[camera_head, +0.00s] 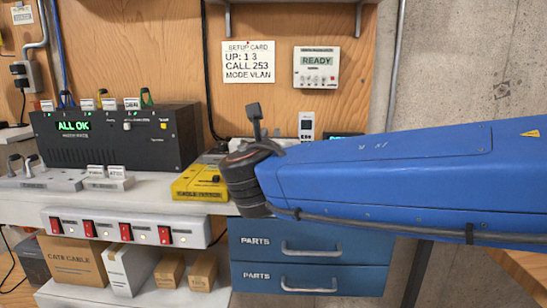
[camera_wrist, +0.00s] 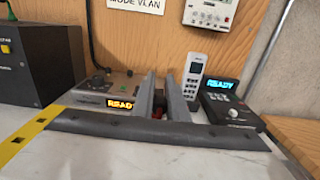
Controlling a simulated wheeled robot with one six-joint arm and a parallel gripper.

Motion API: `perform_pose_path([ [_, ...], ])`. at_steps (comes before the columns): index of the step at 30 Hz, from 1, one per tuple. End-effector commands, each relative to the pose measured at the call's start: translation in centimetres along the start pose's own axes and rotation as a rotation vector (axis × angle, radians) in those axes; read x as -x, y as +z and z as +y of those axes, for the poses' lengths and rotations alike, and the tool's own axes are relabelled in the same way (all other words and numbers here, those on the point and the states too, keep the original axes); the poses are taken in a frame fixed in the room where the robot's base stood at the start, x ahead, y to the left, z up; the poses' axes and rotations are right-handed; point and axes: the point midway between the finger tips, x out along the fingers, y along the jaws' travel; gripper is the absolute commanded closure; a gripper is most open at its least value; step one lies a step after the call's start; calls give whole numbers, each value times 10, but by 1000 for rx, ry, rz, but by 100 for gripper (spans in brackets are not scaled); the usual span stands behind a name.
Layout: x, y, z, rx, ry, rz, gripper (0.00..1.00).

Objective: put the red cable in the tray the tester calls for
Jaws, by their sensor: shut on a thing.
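My gripper (camera_wrist: 166,92) shows in the wrist view with its two grey fingers close together over the white bench. A small red piece (camera_wrist: 158,112) shows between the fingers, and they are shut on it. It looks like part of the red cable, but most of it is hidden. A yellow tester (camera_head: 200,182) lies on the bench left of my arm's dark end. A grey unit with an amber READY display (camera_wrist: 120,103) is behind the fingers. I cannot make out any tray for certain.
A black box reading ALL OK (camera_head: 115,140) stands on the bench left. A white handset (camera_wrist: 192,72) and a black READY unit (camera_wrist: 226,108) stand right of the fingers. A setup card (camera_head: 248,62) is on the wall. Blue drawers (camera_head: 308,262) are below.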

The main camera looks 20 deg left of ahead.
Motion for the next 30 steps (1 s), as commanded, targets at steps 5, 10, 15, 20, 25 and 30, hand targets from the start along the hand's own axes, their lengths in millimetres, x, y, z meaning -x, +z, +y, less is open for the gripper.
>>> perform_pose_path([
  [5, 0, -11, 0, 1, -1, 1, 100],
  [10, 0, -32, 0, 3, -1, 2, 100],
  [15, 0, -44, 0, 1, -1, 0, 100],
  [20, 0, -44, 0, 0, -1, 0, 100],
  [25, 0, -46, 0, 0, -1, 0, 100],
  [30, 0, -50, 0, 0, -1, 0, 100],
])
